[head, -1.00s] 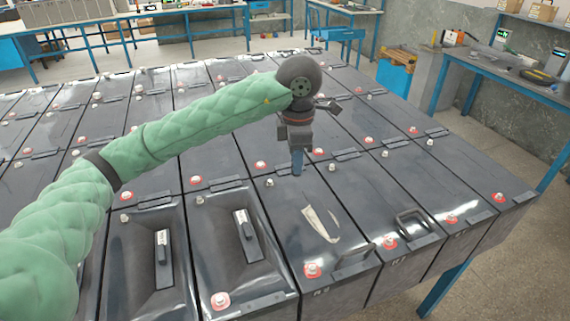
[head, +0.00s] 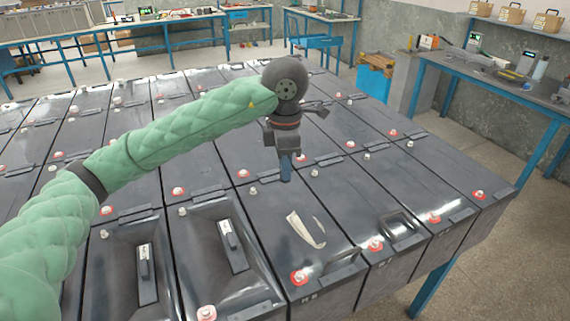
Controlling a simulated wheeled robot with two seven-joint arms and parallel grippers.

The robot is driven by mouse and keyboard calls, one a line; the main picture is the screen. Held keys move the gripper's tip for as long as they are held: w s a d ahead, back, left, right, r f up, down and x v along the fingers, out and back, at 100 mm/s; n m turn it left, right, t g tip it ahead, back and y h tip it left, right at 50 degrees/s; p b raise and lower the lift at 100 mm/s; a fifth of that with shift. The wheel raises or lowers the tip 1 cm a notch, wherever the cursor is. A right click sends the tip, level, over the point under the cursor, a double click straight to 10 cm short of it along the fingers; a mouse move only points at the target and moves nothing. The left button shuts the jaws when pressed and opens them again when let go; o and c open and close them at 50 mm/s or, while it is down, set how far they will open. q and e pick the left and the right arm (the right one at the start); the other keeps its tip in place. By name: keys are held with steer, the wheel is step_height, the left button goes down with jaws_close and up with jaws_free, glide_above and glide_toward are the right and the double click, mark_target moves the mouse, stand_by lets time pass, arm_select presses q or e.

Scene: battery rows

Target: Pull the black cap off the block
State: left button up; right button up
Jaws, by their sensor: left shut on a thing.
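My left gripper (head: 286,168) comes down from the left arm onto the back end of a dark battery block (head: 280,225) with a torn pale label on top. Its fingers are close together and shut at a low black part by the block's back edge. I take this part for the black cap; the fingers hide most of it, and I cannot tell whether it is still seated. A pale terminal (head: 253,190) stands just left of the fingers. My right gripper is not in view.
Blue-legged benches stand behind and to the right (head: 500,82). The floor at right (head: 505,240) is clear.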

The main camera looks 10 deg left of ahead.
arm_select(q)
steer(key=shift+r, duration=0.55)
stand_by(0.4)
steer(key=shift+r, duration=0.15)
steer(key=shift+r+p, duration=0.85)
steer(key=shift+r, duration=1.5)
steer(key=shift+f, duration=0.1)
